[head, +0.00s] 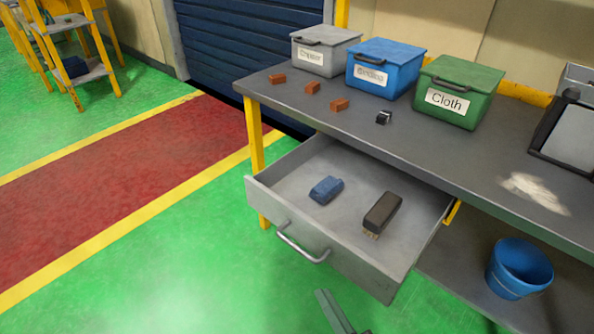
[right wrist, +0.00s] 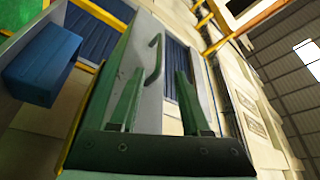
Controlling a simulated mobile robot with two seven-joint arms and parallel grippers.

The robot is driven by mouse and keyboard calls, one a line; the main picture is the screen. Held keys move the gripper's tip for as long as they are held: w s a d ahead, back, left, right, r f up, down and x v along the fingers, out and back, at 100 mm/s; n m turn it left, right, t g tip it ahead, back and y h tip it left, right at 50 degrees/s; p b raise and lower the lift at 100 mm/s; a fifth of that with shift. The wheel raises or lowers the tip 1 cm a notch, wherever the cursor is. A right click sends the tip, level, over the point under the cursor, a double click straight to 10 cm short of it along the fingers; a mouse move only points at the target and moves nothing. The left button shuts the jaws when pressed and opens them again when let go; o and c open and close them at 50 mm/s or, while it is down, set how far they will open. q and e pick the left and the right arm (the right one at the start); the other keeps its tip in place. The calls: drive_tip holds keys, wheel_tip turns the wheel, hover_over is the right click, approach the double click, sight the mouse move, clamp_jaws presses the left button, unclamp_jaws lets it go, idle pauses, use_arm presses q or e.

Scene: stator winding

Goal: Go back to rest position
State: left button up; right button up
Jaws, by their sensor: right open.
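My right gripper (head: 335,313) shows at the bottom edge of the head view, below the open drawer (head: 300,160) and apart from its handle (head: 301,243). Only a green finger part shows there. In the right wrist view, the two green fingers of my right gripper (right wrist: 158,85) stand apart with nothing held. The grey drawer handle (right wrist: 154,60) shows beyond them, between the fingers in the picture. My left gripper is in neither view.
The drawer holds a blue block-like item (head: 326,190) and a dark brush (head: 382,214). The workbench (head: 440,150) carries grey (head: 325,52), blue (head: 385,68) and green "Cloth" (head: 459,92) boxes and several small pieces. A blue bucket (head: 519,268) stands below.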

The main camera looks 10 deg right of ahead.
use_arm(q)
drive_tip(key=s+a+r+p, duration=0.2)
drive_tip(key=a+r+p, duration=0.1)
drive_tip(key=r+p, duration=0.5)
drive_tip(key=p, duration=0.3)
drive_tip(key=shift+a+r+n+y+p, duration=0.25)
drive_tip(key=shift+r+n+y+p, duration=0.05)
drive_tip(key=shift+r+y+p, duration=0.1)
use_arm(e)
drive_tip(key=s+d+f+n+g+h, duration=0.1)
drive_tip(key=s+d+n+g+h, duration=0.3)
drive_tip(key=s+n+g, duration=0.3)
drive_tip(key=n+g, duration=0.2)
drive_tip(key=n, duration=0.1)
drive_tip(key=shift+s+d+g, duration=0.35)
drive_tip(key=shift+d+g, duration=0.05)
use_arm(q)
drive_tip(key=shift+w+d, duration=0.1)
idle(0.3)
